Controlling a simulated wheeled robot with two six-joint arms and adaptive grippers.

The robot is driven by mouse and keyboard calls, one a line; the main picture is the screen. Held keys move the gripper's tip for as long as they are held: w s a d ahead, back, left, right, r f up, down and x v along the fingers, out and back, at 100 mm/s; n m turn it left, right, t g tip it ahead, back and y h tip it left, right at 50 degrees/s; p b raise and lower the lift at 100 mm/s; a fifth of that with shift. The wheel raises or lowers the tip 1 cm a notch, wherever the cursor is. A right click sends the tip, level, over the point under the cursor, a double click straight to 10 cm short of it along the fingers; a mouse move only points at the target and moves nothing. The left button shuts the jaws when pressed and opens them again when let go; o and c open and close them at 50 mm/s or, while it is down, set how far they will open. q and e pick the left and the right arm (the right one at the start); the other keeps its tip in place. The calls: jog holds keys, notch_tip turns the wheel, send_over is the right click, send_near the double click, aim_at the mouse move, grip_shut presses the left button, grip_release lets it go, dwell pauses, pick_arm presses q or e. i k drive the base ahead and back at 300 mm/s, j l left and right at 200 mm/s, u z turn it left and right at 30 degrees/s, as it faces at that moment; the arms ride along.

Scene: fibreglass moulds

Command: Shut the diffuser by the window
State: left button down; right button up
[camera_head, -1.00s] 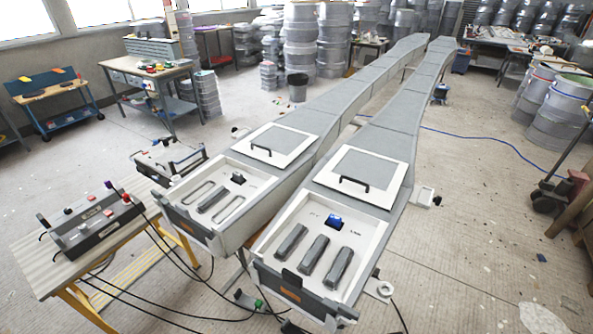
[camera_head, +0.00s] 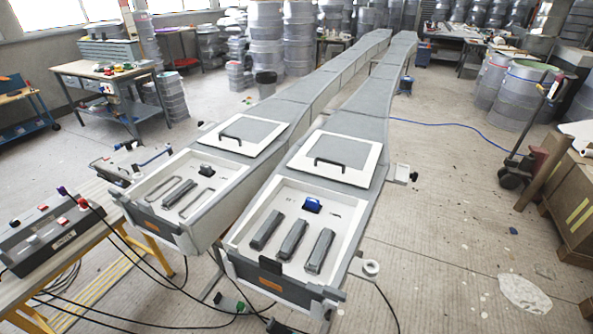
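Two long grey moulds run side by side away from me, and no part is labelled as a diffuser. The left mould (camera_head: 283,112) is nearer the windows. Its white-framed panel (camera_head: 240,136) with a black handle lies behind an open white bay (camera_head: 150,176). That bay holds a grey bar, two slotted outlines and a small black block (camera_head: 205,169). The right mould (camera_head: 349,117) has a similar panel (camera_head: 337,157). Its open bay (camera_head: 237,236) holds three grey bars (camera_head: 292,238) and a blue block (camera_head: 312,205). Neither gripper is in view.
A wooden-topped table (camera_head: 20,292) with grey control boxes (camera_head: 55,229) stands at the front left, cables trailing from it to the floor. A workbench (camera_head: 100,70) is near the windows (camera_head: 52,17). Cardboard boxes (camera_head: 568,205) stand at right. The floor right of the moulds is mostly clear.

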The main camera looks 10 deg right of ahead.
aim_at(245, 128)
jog(key=i+j+z, duration=0.1)
jog(key=j+z, duration=1.15)
